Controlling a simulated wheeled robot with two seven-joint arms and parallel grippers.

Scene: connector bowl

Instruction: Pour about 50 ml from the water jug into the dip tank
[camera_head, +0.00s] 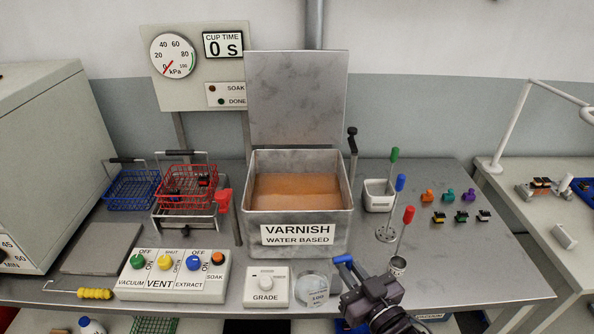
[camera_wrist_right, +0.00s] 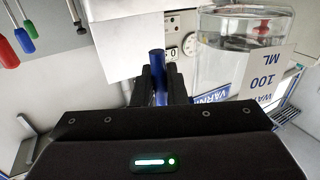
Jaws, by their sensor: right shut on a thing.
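The dip tank (camera_head: 335,222) is an open metal box labelled VARNISH WATER BASED, with its lid (camera_head: 297,95) raised and orange-brown liquid (camera_head: 300,190) inside. The clear water jug (camera_head: 312,287) is in front of the tank, right of the GRADE box. It fills the right of the right wrist view (camera_wrist_right: 240,75), where its 100 ML label appears upside down. My right gripper (camera_head: 357,277) is shut on the jug's blue handle (camera_wrist_right: 158,65). I cannot tell whether the jug touches the bench. My left gripper is out of view.
A control panel (camera_head: 172,289) and GRADE box (camera_head: 266,299) stand along the bench front. Red (camera_head: 183,188) and blue (camera_head: 132,190) wire baskets are left of the tank.

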